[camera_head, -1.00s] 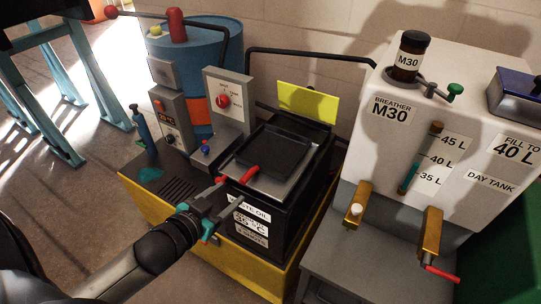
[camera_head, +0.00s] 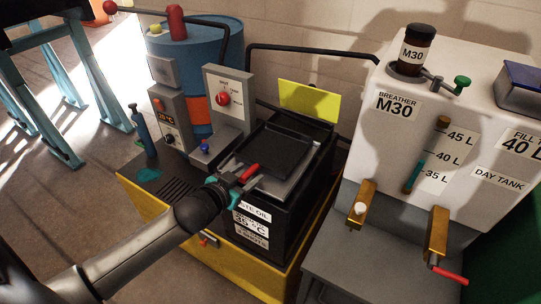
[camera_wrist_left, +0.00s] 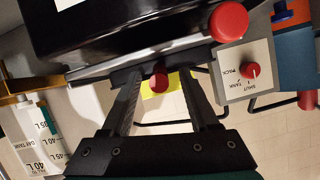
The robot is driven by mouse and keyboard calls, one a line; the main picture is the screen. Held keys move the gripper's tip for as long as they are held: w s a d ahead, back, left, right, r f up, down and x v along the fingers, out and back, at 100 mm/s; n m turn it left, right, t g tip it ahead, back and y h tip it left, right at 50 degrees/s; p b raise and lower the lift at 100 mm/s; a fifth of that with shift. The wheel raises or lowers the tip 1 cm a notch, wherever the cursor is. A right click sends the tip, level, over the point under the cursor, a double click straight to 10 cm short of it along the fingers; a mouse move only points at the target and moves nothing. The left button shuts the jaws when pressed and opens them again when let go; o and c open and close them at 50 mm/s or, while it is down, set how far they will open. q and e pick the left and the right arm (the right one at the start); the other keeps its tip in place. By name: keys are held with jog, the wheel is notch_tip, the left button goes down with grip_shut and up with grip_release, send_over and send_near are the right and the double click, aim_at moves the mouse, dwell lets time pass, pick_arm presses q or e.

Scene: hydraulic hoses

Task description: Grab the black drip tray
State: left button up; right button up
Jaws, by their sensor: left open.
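The black drip tray (camera_head: 274,150) is a shallow dark tray lying on the grey top of the black waste oil box (camera_head: 276,218). My left gripper (camera_head: 243,174) is at the front left edge of that top, just in front of the tray. It is open. In the left wrist view, the fingers (camera_wrist_left: 160,76) stand apart on either side of a red knob (camera_wrist_left: 159,80), with a dark edge piece just beyond the fingertips. I cannot tell whether they touch it. A red handle (camera_head: 250,172) lies beside the gripper in the head view. My right gripper is not in view.
A grey control panel (camera_head: 228,98) with a red knob stands behind and left of the tray. A black pipe (camera_head: 310,51) runs behind it, near a yellow sign (camera_head: 309,101). The white day tank (camera_head: 440,130), with brass taps, stands to the right.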

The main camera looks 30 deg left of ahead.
pick_arm(q)
jog(key=shift+x, duration=0.95)
jog(key=shift+c, duration=0.3)
grip_shut()
dwell(0.5)
